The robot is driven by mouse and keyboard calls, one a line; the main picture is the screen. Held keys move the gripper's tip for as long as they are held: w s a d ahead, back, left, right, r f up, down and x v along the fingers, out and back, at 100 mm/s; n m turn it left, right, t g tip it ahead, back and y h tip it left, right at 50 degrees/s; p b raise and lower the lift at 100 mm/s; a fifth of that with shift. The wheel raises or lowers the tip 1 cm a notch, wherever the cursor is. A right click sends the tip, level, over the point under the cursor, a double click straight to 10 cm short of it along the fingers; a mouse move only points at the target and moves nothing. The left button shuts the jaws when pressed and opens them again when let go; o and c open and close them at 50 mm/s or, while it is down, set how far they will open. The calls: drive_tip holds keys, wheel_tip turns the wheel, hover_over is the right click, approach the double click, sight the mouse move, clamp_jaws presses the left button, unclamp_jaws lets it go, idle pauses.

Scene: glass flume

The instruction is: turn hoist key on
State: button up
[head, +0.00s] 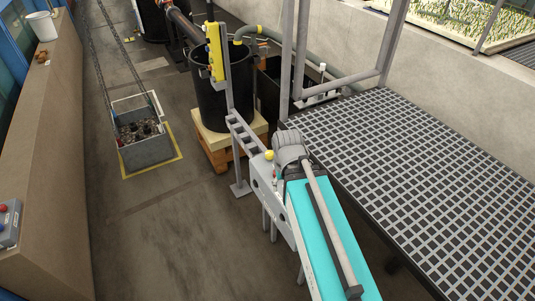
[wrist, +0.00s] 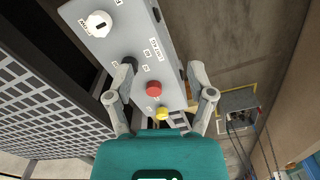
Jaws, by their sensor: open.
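A grey control panel (wrist: 133,38) fills the upper middle of the wrist view; its edge shows beside my arm in the head view (head: 268,193). It carries a white round knob (wrist: 99,24) with a dark mark, a red button (wrist: 154,88) and a yellow button (wrist: 161,112). Small labels are too blurred to read surely. A dark part by my left fingertip may be a key switch; I cannot tell which fitting is the hoist key. My gripper (wrist: 162,72) is open and empty over the panel, fingers either side of the red button. The arm hides it in the head view.
A dark grating platform (head: 435,175) lies right of the panel. Behind stand a black tub (head: 222,100) on a pallet and a yellow box (head: 215,50) on a post. A grey bin (head: 147,150) on chains sits in a yellow floor outline. Open concrete floor lies left.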

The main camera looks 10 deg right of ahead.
drive_tip(key=shift+o, duration=0.3)
drive_tip(key=shift+w, duration=0.45)
drive_tip(key=m, duration=1.2)
hover_over(270, 153)
drive_tip(key=shift+w, duration=0.15)
drive_tip(key=shift+f, duration=0.2)
wheel_tip(270, 153, down, 13)
drive_tip(key=b, duration=1.4)
drive_tip(key=shift+f, duration=0.2)
